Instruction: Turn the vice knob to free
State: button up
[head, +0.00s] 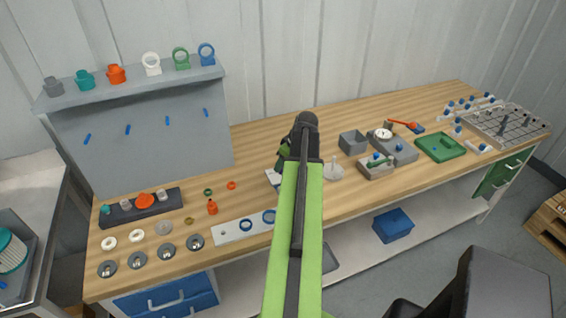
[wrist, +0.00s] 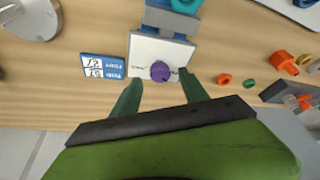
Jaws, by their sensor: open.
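The vice knob (wrist: 160,71) is a small purple round knob on a white plate (wrist: 147,52) in the wrist view. Thin dark marks show on the plate on both sides of it. The grey vice body (wrist: 168,22) stands behind the plate, with a teal piece (wrist: 186,5) at the top edge. My gripper (wrist: 159,76) is open, its two dark green fingers pointing toward the plate, one on each side of the knob's line. I cannot tell the remaining distance. In the head view my arm hides the knob and most of the vice; a corner of the white plate (head: 272,178) shows.
A blue label card (wrist: 103,66) lies left of the plate. A round metal base (wrist: 30,18) stands farther left. An orange ring (wrist: 224,79) and a green ring (wrist: 249,85) lie to the right.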

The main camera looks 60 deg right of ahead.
jog(key=p+v, duration=1.2)
jog(key=v, duration=0.3)
jog(key=shift+p, duration=0.3)
jog(key=shift+a, duration=0.1)
